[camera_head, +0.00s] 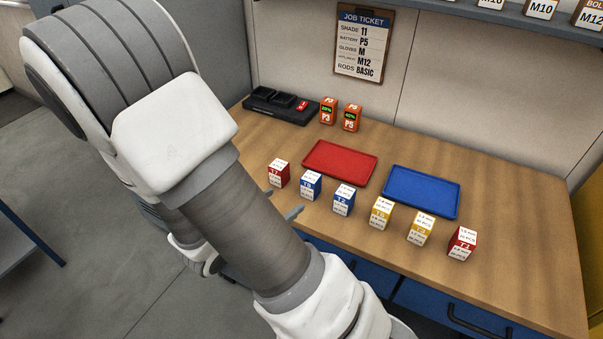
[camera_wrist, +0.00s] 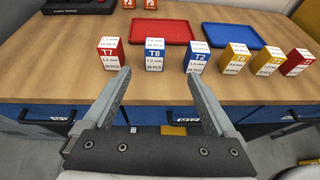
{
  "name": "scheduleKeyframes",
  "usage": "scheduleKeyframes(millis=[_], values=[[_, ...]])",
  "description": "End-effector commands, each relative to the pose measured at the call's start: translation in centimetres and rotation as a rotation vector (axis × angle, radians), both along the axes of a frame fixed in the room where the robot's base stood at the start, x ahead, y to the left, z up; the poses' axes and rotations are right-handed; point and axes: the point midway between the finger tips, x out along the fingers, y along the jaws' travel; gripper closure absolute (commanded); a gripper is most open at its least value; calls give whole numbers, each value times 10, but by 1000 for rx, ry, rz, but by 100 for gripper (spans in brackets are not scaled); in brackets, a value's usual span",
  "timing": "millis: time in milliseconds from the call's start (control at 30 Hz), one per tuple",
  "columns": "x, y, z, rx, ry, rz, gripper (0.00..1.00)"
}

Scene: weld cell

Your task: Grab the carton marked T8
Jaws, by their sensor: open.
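The carton marked T8 (camera_wrist: 154,55) is blue and white and stands upright on the workbench, between the red T7 carton (camera_wrist: 109,53) and the blue T2 carton (camera_wrist: 197,56). In the head view the T8 carton (camera_head: 311,185) is second from the left in the row. My gripper (camera_wrist: 152,80) is open and empty in front of the row, its fingers pointing towards the bench. In the wrist view T8 lies between the two finger directions, beyond the tips. In the head view my arm hides most of the gripper (camera_head: 281,202); the fingertips show near the bench's front edge.
To the right of T2 (camera_head: 344,200) stand two yellow cartons (camera_head: 381,213) and a red one (camera_head: 462,243). A red tray (camera_head: 340,163) and a blue tray (camera_head: 421,192) lie behind the row. Two batteries (camera_head: 328,111) stand by a black charger (camera_head: 280,106). Open wood lies between row and trays.

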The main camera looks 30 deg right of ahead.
Motion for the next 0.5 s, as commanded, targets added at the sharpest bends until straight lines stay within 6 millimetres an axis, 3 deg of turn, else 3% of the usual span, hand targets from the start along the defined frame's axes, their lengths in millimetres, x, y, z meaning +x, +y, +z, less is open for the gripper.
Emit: scheduleKeyframes(millis=[233, 500], values=[[7, -6, -5, -19, 18, 30, 9], [32, -53, -27, -20, 19, 25, 9]])
